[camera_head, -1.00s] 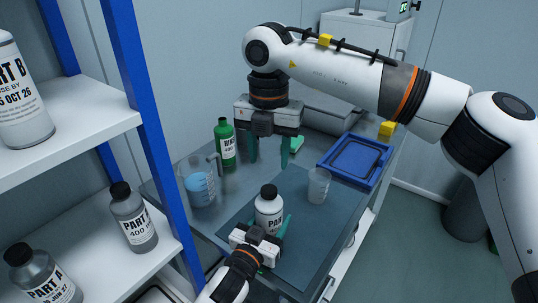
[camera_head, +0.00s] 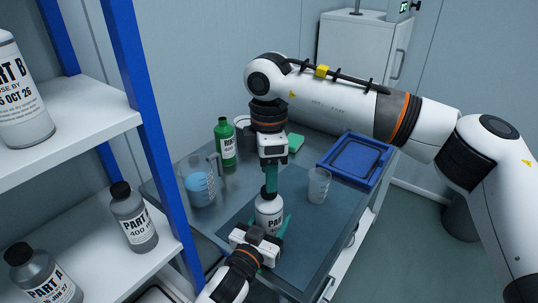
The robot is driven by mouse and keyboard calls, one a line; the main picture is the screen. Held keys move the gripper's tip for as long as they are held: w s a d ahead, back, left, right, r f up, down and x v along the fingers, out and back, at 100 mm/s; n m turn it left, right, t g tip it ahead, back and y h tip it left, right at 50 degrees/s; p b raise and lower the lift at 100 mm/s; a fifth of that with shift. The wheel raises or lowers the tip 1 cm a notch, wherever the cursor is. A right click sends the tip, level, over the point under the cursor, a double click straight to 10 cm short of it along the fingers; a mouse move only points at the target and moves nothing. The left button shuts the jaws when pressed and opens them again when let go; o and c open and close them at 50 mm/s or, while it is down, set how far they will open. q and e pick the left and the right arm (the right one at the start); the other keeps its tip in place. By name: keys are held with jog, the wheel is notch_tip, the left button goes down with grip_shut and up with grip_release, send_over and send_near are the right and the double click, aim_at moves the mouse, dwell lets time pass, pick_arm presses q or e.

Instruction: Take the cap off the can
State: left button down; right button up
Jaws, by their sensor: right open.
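The can (camera_head: 268,216) is a white bottle labelled PART, upright on the dark mat of the bench. Its black cap (camera_head: 268,192) is on top, partly covered by my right gripper's fingers. My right gripper (camera_head: 270,186) points straight down from above, its teal fingers open and seen edge-on at the cap. Whether they touch it I cannot tell. My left gripper (camera_head: 268,226) comes from the front, low down, with its fingers on either side of the can's body; it appears shut on it. Its left finger is mostly hidden.
A beaker of blue liquid (camera_head: 200,186) and a green bottle (camera_head: 225,145) stand left of my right gripper. A clear cup (camera_head: 318,186) is right of the can, and a blue tray (camera_head: 354,161) lies behind it. A shelf (camera_head: 80,122) with bottles fills the left.

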jog(key=shift+f, duration=1.75)
